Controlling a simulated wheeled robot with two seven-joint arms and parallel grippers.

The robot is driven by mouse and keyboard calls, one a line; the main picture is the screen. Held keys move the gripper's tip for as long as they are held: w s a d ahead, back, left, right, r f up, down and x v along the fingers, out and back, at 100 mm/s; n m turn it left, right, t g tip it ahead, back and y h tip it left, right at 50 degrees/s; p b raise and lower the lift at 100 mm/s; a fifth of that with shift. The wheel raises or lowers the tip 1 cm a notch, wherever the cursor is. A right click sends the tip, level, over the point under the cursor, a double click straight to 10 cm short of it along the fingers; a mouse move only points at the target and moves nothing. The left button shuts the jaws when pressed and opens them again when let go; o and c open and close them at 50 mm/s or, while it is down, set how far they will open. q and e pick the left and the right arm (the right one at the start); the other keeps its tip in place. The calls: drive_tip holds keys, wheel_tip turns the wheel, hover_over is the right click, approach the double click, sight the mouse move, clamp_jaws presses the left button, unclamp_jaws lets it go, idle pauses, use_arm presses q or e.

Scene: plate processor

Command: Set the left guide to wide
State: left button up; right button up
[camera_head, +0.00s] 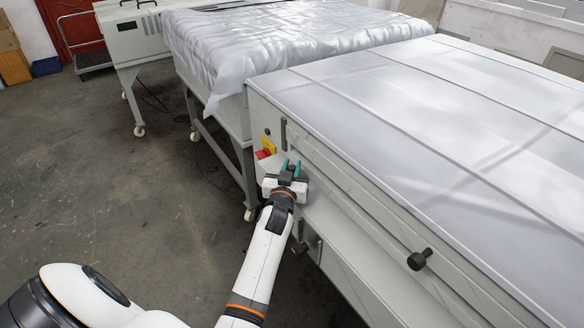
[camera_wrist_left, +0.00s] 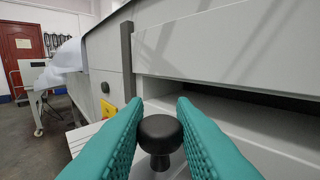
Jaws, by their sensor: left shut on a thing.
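My left gripper (camera_head: 290,170) is at the front of the grey plate processor (camera_head: 400,95), near its left end. In the left wrist view, its teal fingers (camera_wrist_left: 160,130) stand either side of a black round knob (camera_wrist_left: 160,133) and are shut on it. In the head view that knob is mostly hidden by the gripper. A second black knob (camera_head: 420,259) sticks out of the processor's front further right, with nothing touching it. I see no scale or label for the guide. My right gripper is not in view.
A yellow and red switch (camera_head: 267,148) sits on the processor close to my left gripper. A dark slot (camera_wrist_left: 255,103) runs along the front in the left wrist view. A table covered with grey sheeting (camera_head: 270,40) stands behind.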

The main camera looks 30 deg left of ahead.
use_arm(q)
clamp_jaws()
drive_tip(key=shift+w+a, duration=0.15)
drive_tip(key=shift+a, duration=0.2)
drive_tip(key=w+a, duration=0.1)
drive_tip(key=a, duration=0.1)
drive_tip(key=w+a, duration=0.1)
drive_tip(key=a, duration=0.2)
drive_tip(key=w+a+b, duration=0.1)
drive_tip(key=a, duration=0.2)
drive_tip(key=shift+w+f, duration=0.1)
drive_tip(key=shift+w, duration=0.05)
drive_tip(key=shift+a, duration=0.1)
drive_tip(key=shift+r, duration=0.2)
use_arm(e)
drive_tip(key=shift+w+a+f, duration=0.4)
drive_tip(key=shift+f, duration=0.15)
use_arm(q)
drive_tip(key=shift+o, duration=2)
unclamp_jaws()
drive_tip(key=shift+o, duration=1.2)
drive_tip(key=shift+a+f, duration=0.1)
drive_tip(key=shift+a, duration=0.05)
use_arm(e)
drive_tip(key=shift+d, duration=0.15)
